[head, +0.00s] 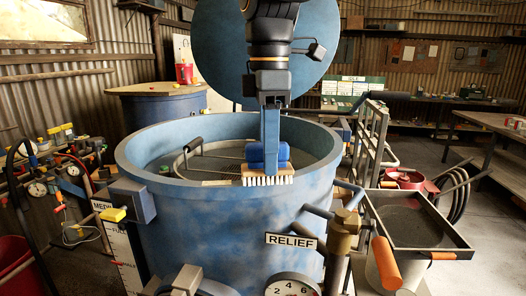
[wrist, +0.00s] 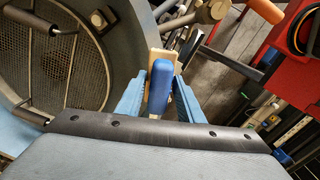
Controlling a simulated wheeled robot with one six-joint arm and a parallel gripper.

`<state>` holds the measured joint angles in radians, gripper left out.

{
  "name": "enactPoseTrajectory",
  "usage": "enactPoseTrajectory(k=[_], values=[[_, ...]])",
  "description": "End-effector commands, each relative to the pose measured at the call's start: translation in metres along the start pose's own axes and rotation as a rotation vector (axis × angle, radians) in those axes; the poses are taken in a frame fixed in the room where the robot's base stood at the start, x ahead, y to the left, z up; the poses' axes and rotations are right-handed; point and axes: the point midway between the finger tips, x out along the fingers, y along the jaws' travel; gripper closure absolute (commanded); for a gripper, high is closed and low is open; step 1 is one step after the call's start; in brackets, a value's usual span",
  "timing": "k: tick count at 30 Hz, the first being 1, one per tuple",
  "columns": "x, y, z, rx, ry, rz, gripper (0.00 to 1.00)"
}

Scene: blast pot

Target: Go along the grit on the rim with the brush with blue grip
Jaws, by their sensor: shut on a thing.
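The brush with blue grip is held upright in my gripper (head: 270,150), with its bristles (head: 267,180) pointing down. In the head view the bristles are at the near part of the rim (head: 200,187) of the blue pot; I cannot tell whether they touch it. In the wrist view the blue grip (wrist: 159,85) lies between the two blue fingers of my gripper (wrist: 157,92), with the pale wooden block (wrist: 157,57) beyond it. Grit on the rim cannot be made out in either view.
A round mesh screen with a handle (head: 193,145) lies inside the pot. A tray with orange handles (head: 415,225) stands at the right. A valve with a RELIEF label (head: 291,241) and a gauge (head: 292,287) are on the front. Hoses and gauges crowd the left.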

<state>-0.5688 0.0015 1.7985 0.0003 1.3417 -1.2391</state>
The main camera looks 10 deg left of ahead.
Motion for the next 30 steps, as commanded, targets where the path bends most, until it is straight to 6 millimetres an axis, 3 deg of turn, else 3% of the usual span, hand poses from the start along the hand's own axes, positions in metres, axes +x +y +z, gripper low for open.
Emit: enactPoseTrajectory(k=[17,30], values=[[-0.001,0.000,0.008,0.002,0.000,0.000,1.00],[-0.039,0.000,0.008,0.001,0.001,0.001,1.00]])
